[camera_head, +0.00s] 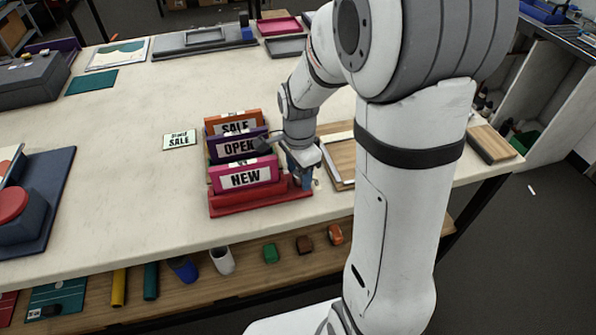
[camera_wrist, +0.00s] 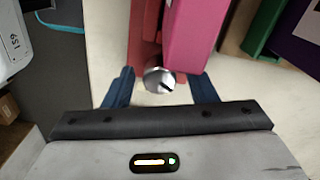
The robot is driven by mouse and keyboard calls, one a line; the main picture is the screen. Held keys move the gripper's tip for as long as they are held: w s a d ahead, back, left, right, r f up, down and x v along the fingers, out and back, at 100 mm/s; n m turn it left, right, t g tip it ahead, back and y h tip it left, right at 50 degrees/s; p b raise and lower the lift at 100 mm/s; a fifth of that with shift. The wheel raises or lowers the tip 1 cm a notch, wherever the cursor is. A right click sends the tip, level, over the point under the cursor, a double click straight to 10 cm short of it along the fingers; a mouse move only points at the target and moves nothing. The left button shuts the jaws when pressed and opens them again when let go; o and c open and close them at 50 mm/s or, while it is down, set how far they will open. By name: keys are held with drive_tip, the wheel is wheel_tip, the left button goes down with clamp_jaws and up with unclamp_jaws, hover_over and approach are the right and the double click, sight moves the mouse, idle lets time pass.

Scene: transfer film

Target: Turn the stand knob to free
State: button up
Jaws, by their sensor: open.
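The stand knob (camera_wrist: 159,80) is a round silver knob with a dark pointer line, seen in the wrist view on the end of the red stand. The red stand (camera_head: 245,205) sits near the table's front edge and holds upright sign blocks: pink NEW (camera_head: 245,178), purple OPEN (camera_head: 237,147) and orange SALE (camera_head: 234,124). My gripper (camera_wrist: 160,88) is open, with one blue finger on each side of the knob and visible gaps between. In the head view my gripper (camera_head: 301,172) is at the stand's right end, and the knob is hard to make out there.
A small SALE card (camera_head: 180,140) lies left of the stand. A wooden tray (camera_head: 341,160) lies close to the right of my gripper. A dark blue base with a red button (camera_head: 12,205) is at the left. The table's middle is clear.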

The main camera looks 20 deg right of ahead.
drive_tip(key=shift+f, duration=0.2)
drive_tip(key=shift+c, duration=0.3)
drive_tip(key=c, duration=0.9)
drive_tip(key=shift+n, duration=0.3)
drive_tip(key=shift+r+n+b, duration=0.1)
drive_tip(key=shift+n+b, duration=0.45)
drive_tip(key=shift+n, duration=2.05)
drive_tip(key=o, duration=1)
drive_tip(key=shift+c, duration=0.2)
